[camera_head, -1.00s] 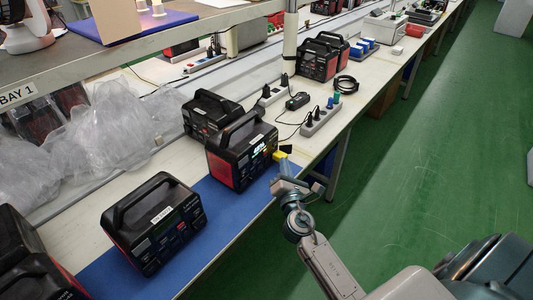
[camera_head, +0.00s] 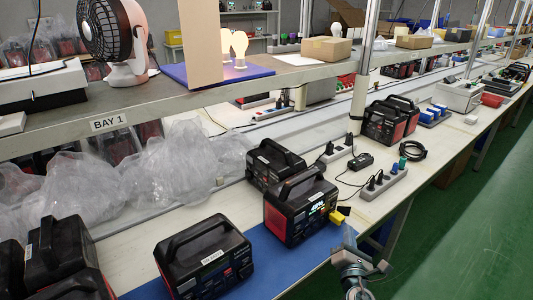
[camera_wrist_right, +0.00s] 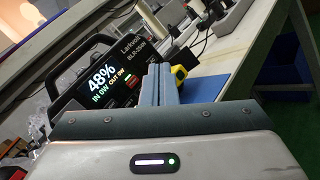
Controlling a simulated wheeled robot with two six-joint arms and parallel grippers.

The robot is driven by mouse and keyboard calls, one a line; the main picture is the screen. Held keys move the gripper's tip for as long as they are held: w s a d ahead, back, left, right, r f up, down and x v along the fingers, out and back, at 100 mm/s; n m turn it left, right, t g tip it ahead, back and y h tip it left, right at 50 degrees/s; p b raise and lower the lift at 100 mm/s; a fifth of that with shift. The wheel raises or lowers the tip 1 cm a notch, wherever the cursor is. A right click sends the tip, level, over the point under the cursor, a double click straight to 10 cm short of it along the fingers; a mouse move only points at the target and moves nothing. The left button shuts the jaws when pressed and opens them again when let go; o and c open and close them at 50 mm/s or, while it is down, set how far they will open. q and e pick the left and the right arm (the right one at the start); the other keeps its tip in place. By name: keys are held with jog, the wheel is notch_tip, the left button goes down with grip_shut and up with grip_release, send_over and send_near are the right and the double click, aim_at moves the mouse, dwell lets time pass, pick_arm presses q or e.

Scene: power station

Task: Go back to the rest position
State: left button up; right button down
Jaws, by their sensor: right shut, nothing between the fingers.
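My right gripper (camera_head: 349,240) is at the front edge of the bench (camera_head: 152,232), just in front of a black and red power station (camera_head: 284,226) with a lit screen. Its fingers are shut with nothing between them. In the right wrist view the closed fingers (camera_wrist_right: 159,84) point at the bench, beside the power station (camera_wrist_right: 100,84), whose screen reads 48%. A yellow plug-like piece (camera_head: 337,217) is at the station's right side, close to the fingertips. It also shows in the right wrist view (camera_wrist_right: 179,72). My left gripper is in neither view.
Other power stations (camera_head: 203,262) stand on the bench and blue mat (camera_head: 262,262). A power strip (camera_head: 384,183) and cables lie to the right. A shelf marked BAY 1 (camera_head: 109,124) hangs over the back. Green floor (camera_head: 470,245) at the right is clear.

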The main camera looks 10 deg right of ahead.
jog(key=s+f+m+g, duration=0.4)
jog(key=s+m, duration=0.3)
jog(key=m, duration=0.1)
jog(key=s+f+m+g, duration=0.4)
jog(key=s+m, duration=0.3)
jog(key=m, duration=0.2)
jog(key=s+a+f+m+g+y, duration=0.2)
jog(key=s+a+m+g+y, duration=0.1)
jog(key=s+a, duration=0.3)
jog(key=s+a+f+m+g+y, duration=0.2)
jog(key=s+a+m+g+y, duration=0.15)
jog(key=s, duration=0.55)
notch_tip(320, 180, down, 25)
jog(key=w+d+g, duration=0.1)
jog(key=d, duration=0.1)
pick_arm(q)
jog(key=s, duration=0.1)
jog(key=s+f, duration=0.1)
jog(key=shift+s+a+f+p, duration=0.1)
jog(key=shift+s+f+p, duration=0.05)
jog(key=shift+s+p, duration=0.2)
pick_arm(e)
jog(key=s+d+f, duration=0.1)
jog(key=s+f, duration=0.5)
jog(key=f, duration=0.3)
jog(key=s+f+g, duration=0.1)
jog(key=s+f, duration=0.5)
jog(key=f, duration=0.3)
jog(key=shift+d, duration=0.35)
